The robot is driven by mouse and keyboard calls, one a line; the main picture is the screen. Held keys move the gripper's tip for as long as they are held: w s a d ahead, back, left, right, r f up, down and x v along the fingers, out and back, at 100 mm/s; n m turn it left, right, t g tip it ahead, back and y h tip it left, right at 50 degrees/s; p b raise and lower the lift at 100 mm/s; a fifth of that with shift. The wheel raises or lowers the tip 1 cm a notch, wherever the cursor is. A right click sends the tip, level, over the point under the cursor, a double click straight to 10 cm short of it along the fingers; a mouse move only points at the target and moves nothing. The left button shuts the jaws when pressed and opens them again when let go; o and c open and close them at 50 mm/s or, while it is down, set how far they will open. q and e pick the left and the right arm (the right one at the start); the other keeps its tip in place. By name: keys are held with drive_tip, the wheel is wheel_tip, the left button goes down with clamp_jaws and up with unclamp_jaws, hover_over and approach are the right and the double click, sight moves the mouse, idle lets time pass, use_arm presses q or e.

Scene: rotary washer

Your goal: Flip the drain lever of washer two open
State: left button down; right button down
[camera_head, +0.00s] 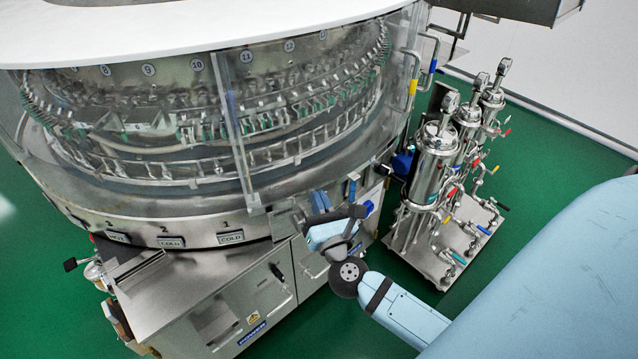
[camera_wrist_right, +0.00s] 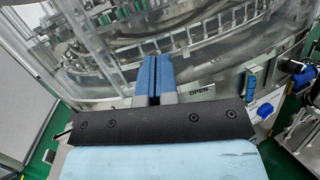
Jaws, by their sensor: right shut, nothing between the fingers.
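The rotary washer (camera_head: 150,215) is a large round steel machine with clear panels, numbered stations and labels reading HOT, COLD and COLD. My right gripper (camera_head: 321,201) is at its lower right side. In the right wrist view its blue fingers (camera_wrist_right: 154,76) are shut together with nothing between them. A blue upright handle (camera_head: 352,188) is just right of the fingers; it also shows in the wrist view (camera_wrist_right: 252,75), apart from them. I cannot tell whether it is washer two's drain lever. An OPEN label (camera_wrist_right: 199,91) sits between the fingers and that handle. My left gripper is out of view.
A blue knob (camera_head: 367,208) sits below the blue handle. A steel filter stand (camera_head: 436,160) with several valves is to the right. A steel cabinet (camera_head: 262,300) stands below the washer. Green floor (camera_head: 355,325) is clear in front.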

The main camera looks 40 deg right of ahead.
use_arm(q)
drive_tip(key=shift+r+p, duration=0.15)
drive_tip(key=shift+p, duration=0.2)
use_arm(e)
drive_tip(key=shift+r, duration=1.55)
drive_tip(key=shift+a, duration=0.1)
